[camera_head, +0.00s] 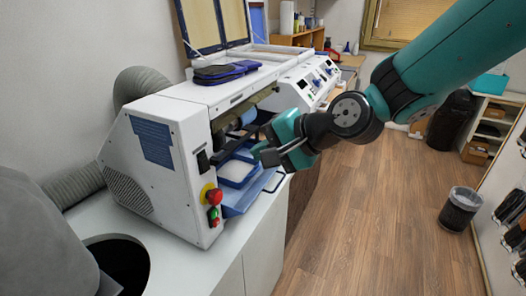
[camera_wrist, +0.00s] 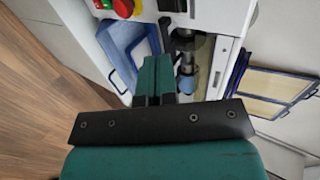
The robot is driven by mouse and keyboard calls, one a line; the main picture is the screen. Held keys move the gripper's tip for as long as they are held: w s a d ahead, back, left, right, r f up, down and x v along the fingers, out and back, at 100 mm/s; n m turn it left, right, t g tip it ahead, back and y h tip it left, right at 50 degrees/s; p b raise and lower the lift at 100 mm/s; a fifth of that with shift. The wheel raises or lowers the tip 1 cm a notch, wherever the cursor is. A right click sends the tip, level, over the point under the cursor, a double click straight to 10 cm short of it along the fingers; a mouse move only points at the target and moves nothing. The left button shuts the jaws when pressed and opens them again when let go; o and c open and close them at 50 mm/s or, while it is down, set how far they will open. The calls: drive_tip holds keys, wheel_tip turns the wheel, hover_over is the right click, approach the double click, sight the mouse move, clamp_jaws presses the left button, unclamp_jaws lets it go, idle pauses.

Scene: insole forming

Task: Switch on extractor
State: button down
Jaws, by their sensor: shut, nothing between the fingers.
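A white machine (camera_head: 160,165) with a grey hose stands on the bench at left in the head view. Its front edge carries a red mushroom button (camera_head: 214,196) on a yellow base, a green and red switch (camera_head: 213,217) below it, and a black switch (camera_head: 203,161) higher up. Which control belongs to the extractor is not readable. In the wrist view the red button (camera_wrist: 123,7) shows at the top edge. My gripper (camera_head: 270,155) is shut and empty, in front of the machine's open bay, to the right of the controls. Its closed fingers also show in the wrist view (camera_wrist: 155,65).
A blue tray (camera_head: 238,172) sits in the bay beside my gripper. The grey hose (camera_head: 75,185) runs behind the machine. A round dark opening (camera_head: 122,262) is in the bench at front left. A bin (camera_head: 460,208) stands on the otherwise open wooden floor.

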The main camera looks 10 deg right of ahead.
drive_tip(key=s+d+n+g+h+b, duration=0.1)
drive_tip(key=s+d+n+g+h, duration=0.1)
drive_tip(key=s+n, duration=0.5)
drive_tip(key=s+d+n+g+h+b, duration=0.1)
drive_tip(key=s+d+n+g+h, duration=0.2)
drive_tip(key=s+n, duration=0.4)
drive_tip(key=s+d+g, duration=0.1)
drive_tip(key=s+d, duration=0.1)
drive_tip(key=s, duration=0.5)
drive_tip(key=shift+s+f+n+g, duration=0.15)
drive_tip(key=shift+f+n+g, duration=0.15)
drive_tip(key=shift+g, duration=0.1)
drive_tip(key=shift+a, duration=0.1)
